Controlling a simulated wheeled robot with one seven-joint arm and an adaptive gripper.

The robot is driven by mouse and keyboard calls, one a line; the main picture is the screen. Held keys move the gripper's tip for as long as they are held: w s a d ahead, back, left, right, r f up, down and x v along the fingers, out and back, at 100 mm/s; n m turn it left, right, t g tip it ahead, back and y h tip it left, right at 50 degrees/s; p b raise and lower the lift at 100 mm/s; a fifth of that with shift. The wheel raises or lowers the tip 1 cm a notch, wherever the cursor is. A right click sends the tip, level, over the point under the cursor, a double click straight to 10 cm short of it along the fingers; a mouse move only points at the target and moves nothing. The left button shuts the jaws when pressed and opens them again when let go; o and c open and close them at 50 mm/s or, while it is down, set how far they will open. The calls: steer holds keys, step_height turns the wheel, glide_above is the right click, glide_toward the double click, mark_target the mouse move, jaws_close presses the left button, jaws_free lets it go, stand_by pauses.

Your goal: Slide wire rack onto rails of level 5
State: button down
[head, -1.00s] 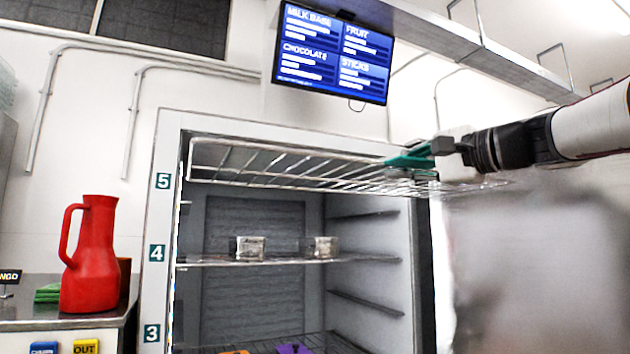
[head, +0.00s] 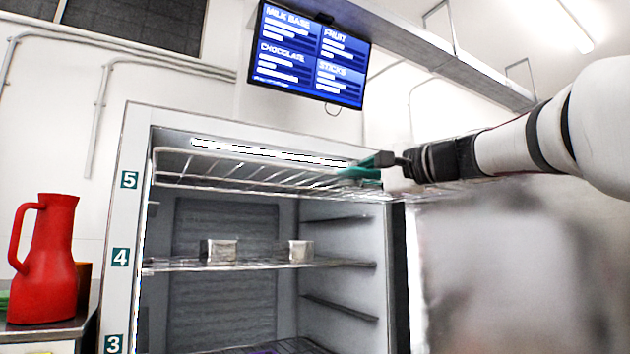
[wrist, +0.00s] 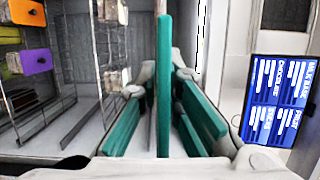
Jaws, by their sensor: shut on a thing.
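The wire rack (head: 240,172) is a shiny metal grid at the top of the open freezer, beside the level 5 label (head: 129,180). Its left part lies across the freezer opening and its right end reaches my gripper. My gripper (head: 365,168) has green finger pads and is shut on the rack's right part. In the wrist view the green fingers (wrist: 165,100) stand along the rack's bars, and the grasp itself is partly hidden. I cannot tell whether the rack's edges touch the level 5 rails, which are hidden behind it.
A level 4 rack (head: 270,264) below holds two small containers (head: 218,250). Empty rails line the freezer's right inner wall (head: 340,270). A red jug (head: 48,260) stands on a counter at left. A menu screen (head: 310,52) hangs above. The freezer door (head: 520,270) stands at right.

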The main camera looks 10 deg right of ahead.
mark_target(327, 186)
steer(key=shift+w+a+r, duration=0.1)
steer(key=shift+w+a, duration=0.15)
steer(key=shift+w, duration=0.5)
steer(key=shift+w+a+r, duration=0.1)
steer(key=shift+w+a, duration=0.15)
steer(key=shift+w, duration=0.45)
steer(key=shift+f, duration=0.1)
steer(key=shift+f+b, duration=0.2)
steer(key=shift+b, duration=0.1)
steer(key=shift+w+a+b, duration=0.15)
steer(key=shift+w+a, duration=0.15)
steer(key=shift+w, duration=0.6)
steer(key=shift+w+a+b, duration=0.1)
steer(key=shift+w+a, duration=0.25)
steer(key=shift+w, duration=0.6)
steer(key=shift+w+a+b, duration=0.15)
steer(key=shift+w+a, duration=0.15)
steer(key=shift+w, duration=0.6)
steer(key=shift+w+a+f, duration=0.1)
steer(key=shift+w+a, duration=0.2)
steer(key=shift+w, duration=0.65)
steer(key=shift+w+a, duration=0.35)
steer(key=shift+w, duration=0.6)
steer(key=shift+w+a+f, duration=0.1)
steer(key=shift+w+a, duration=0.2)
steer(key=shift+w, duration=0.65)
